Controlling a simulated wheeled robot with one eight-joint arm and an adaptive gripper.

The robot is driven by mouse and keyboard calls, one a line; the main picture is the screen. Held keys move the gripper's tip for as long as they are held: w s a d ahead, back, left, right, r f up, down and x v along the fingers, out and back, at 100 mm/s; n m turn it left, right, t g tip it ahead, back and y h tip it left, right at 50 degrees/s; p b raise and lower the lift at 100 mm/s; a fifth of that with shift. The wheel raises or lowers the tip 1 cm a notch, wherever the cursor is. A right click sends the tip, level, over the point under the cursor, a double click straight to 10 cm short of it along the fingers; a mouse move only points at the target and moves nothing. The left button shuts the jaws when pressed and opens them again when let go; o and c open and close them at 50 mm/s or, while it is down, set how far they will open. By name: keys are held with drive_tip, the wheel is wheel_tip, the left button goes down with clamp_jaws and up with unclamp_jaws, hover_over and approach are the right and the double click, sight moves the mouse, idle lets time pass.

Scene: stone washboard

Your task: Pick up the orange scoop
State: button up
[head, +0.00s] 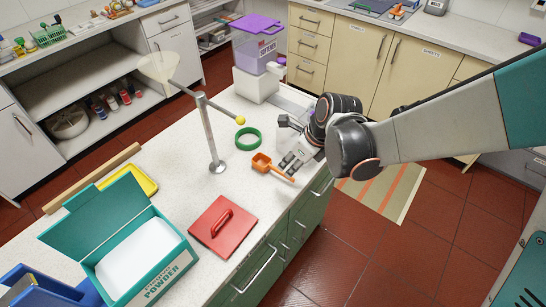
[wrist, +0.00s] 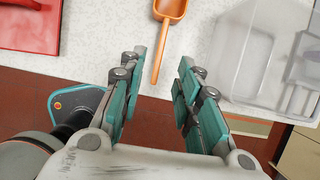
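The orange scoop (head: 264,162) lies on the white speckled counter, its handle pointing toward the counter's front edge. In the wrist view the scoop (wrist: 171,10) is at the top, with its handle running down toward the gap between my fingers. My gripper (wrist: 155,75) is open and empty, with the fingers either side of the handle's end in the picture. Whether they are at the handle's height, I cannot tell. In the head view my gripper (head: 291,160) is beside the scoop's handle, partly hidden by my arm.
A red lid with a handle (head: 222,228) lies left of the scoop, and a green ring (head: 248,139) lies behind it. A clear container (wrist: 262,50) stands to the right in the wrist view. A metal post (head: 211,135) and a teal powder box (head: 160,280) stand further left.

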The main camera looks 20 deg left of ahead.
sight(274, 170)
drive_tip(key=b+x, duration=0.1)
drive_tip(key=x, duration=0.2)
drive_tip(key=b+x, duration=0.2)
drive_tip(key=x, duration=0.2)
drive_tip(key=shift+a+r, duration=0.15)
drive_tip(key=shift+a, duration=0.05)
drive_tip(key=shift+r, duration=0.1)
drive_tip(key=shift+f+b, duration=0.25)
drive_tip(key=shift+b, duration=0.1)
idle(0.4)
clamp_jaws()
